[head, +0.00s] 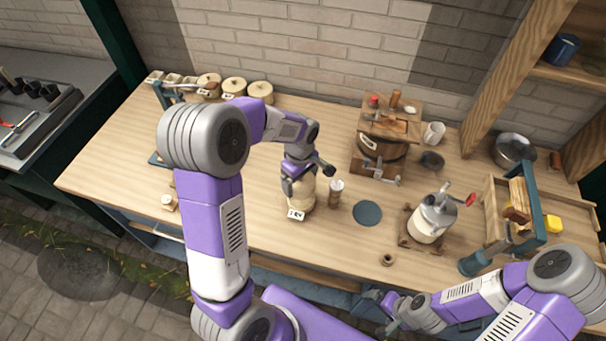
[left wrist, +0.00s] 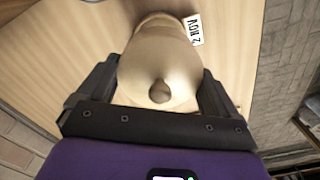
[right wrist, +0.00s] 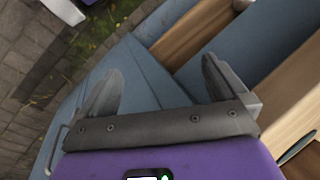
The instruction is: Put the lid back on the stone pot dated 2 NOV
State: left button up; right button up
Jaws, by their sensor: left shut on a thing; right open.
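The cream stone pot (head: 306,201) stands upright on the bench, left of centre, with a white tag (head: 296,215) at its foot. In the left wrist view the tag (left wrist: 196,29) reads 2 NOV, upside down. A round cream lid (left wrist: 158,72) with a small brown knob is over the pot's top. Whether it is fully seated cannot be told. My left gripper (head: 299,180) is above the pot, its fingers shut on the lid's two sides. My right gripper (head: 388,306) is open and empty by the bench's front edge; its fingers show in the right wrist view (right wrist: 158,88).
A small brown-and-white jar (head: 336,192) stands just right of the pot. A dark round disc (head: 367,213) lies further right. Several lidded pots (head: 233,87) line the back left.

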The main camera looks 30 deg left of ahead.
pick_arm(q)
jog(key=shift+f+b, duration=2.05)
jog(key=shift+f, duration=0.85)
jog(key=shift+d+f, duration=0.1)
jog(key=shift+f, duration=0.05)
jog(key=o, duration=0.7)
jog(key=shift+r+p, duration=2.75)
jog(key=shift+r, duration=0.8)
jog(key=shift+c, duration=0.2)
